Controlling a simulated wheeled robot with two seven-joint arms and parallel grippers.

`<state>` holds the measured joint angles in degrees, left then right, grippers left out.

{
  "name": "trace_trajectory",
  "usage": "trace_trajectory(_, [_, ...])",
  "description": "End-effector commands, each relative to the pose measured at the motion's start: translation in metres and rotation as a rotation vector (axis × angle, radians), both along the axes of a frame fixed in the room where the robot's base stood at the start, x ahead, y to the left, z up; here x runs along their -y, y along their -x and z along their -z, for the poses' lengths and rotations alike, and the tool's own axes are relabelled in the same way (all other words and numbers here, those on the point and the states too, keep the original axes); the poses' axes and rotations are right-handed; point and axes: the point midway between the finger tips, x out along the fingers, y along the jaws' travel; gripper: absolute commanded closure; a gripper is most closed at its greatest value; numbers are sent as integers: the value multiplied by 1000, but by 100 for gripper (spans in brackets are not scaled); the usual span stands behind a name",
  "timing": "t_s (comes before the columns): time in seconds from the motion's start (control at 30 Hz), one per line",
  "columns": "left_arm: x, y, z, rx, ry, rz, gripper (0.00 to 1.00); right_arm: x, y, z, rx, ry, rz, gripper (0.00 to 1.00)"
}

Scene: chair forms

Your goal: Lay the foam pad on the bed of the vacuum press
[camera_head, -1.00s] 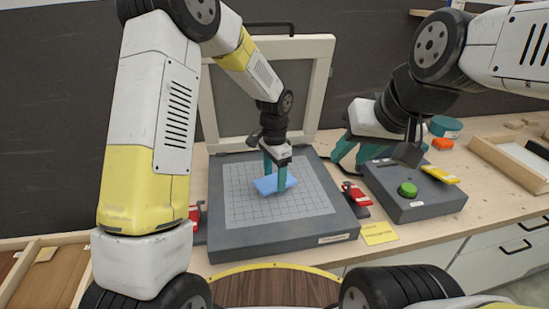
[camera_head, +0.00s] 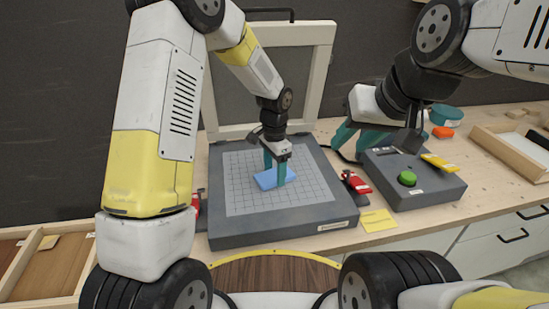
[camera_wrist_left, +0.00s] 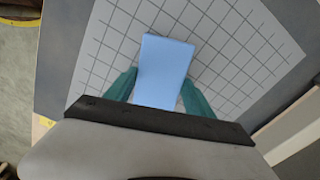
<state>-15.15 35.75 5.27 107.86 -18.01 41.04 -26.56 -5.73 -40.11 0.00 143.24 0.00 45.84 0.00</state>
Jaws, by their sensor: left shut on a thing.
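The blue foam pad (camera_head: 266,181) is over the gridded bed (camera_head: 310,190) of the vacuum press, near the middle of the grid. It looks flat and very close to the bed; I cannot tell whether it touches. My left gripper (camera_head: 275,178) points down with its teal fingers on either side of the pad, shut on it. In the left wrist view the pad (camera_wrist_left: 164,70) sits between the two fingers (camera_wrist_left: 158,90). My right gripper (camera_head: 358,135) is to the right of the press, away from the pad, with its teal fingers partly hidden by the arm.
The press's framed lid (camera_head: 325,75) stands open behind the bed. Red clamps (camera_head: 356,183) sit at the bed's sides. A control box with a green button (camera_head: 407,178) is at right. A yellow note (camera_head: 377,220) lies in front, and a wooden tray (camera_head: 500,150) stands further right.

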Motion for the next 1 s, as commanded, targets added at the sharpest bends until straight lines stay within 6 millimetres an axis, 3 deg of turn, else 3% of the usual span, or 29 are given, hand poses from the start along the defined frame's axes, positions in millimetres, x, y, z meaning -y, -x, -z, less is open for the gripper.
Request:
trace_trajectory(0.3, [0,0,2,0,0,0,75,0,0,0,0,0,0,64])
trace_trajectory(0.33, [0,0,2,0,0,0,34,0,0,0,0,0,0,64])
trace_trajectory(0.43, [0,0,2,0,0,0,14,0,0,0,0,0,0,64])
trace_trajectory(0.77, [0,0,0,1,0,0,12,0,0,0,0,0,0,64])
trace_trajectory(1.0, [0,-1,-32,5,2,-1,12,0,0,0,0,0,0,64])
